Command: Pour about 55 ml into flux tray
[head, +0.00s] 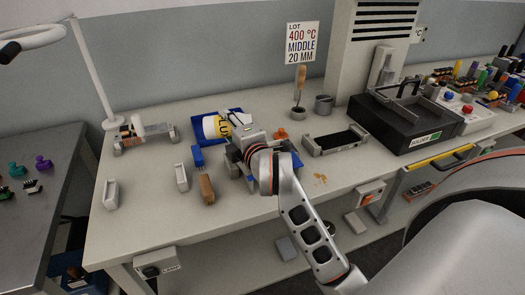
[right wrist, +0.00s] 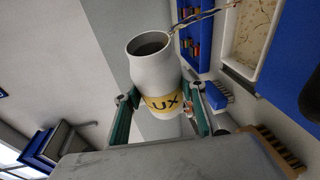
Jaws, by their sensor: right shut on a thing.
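A white bottle (head: 212,128) with a yellow label reading in part "LU" is tipped well over, its mouth toward the left. My right gripper (head: 243,137) is shut around its label band. My left gripper is not seen.
A blue brush (head: 198,157) and a wooden-handled brush (head: 207,189) lie in front of the bottle. A holder with a white piece (head: 140,133) stands left. A dark-topped grey fixture (head: 335,141) and a black solder machine (head: 405,118) stand right.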

